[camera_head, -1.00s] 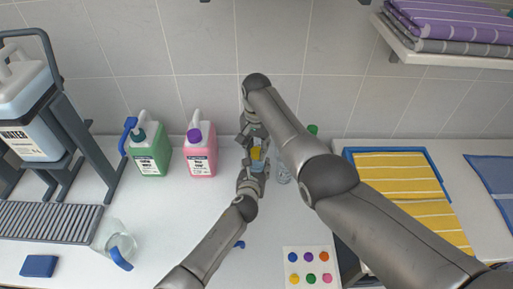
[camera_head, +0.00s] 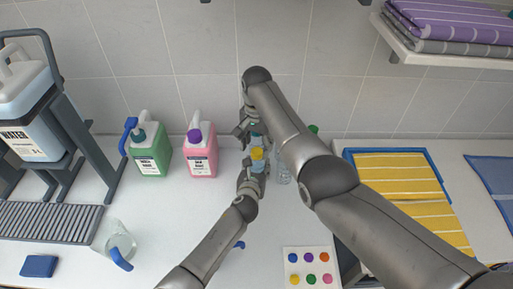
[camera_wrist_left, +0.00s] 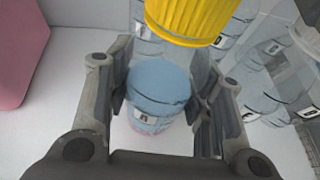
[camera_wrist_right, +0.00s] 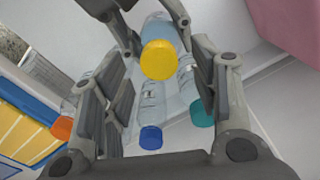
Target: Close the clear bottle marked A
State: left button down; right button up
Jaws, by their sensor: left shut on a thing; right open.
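A clear bottle with blue liquid (camera_wrist_left: 160,85) stands upright between the fingers of my left gripper (camera_wrist_left: 160,110), which is shut on it. Its label shows a dark mark that I cannot read surely. A yellow cap (camera_head: 257,153) sits on top of the bottle; it also shows in the left wrist view (camera_wrist_left: 192,18) and the right wrist view (camera_wrist_right: 159,60). The neck is hidden, so I cannot tell how tight the cap is. My right gripper (camera_head: 250,132) is open and empty, apart from the cap, just behind it in the head view.
Pink (camera_head: 201,160) and green (camera_head: 152,155) jugs stand to the left. A dotted card (camera_head: 309,280) lies in front.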

notch_tip(320, 180, up, 10)
dwell(0.3)
pick_arm(q)
jog(key=c, duration=0.6)
grip_release()
jog(key=shift+s, duration=0.1)
jog(key=v, duration=1.1)
jog(key=shift+s+r, duration=0.2)
jog(key=shift+s, duration=0.15)
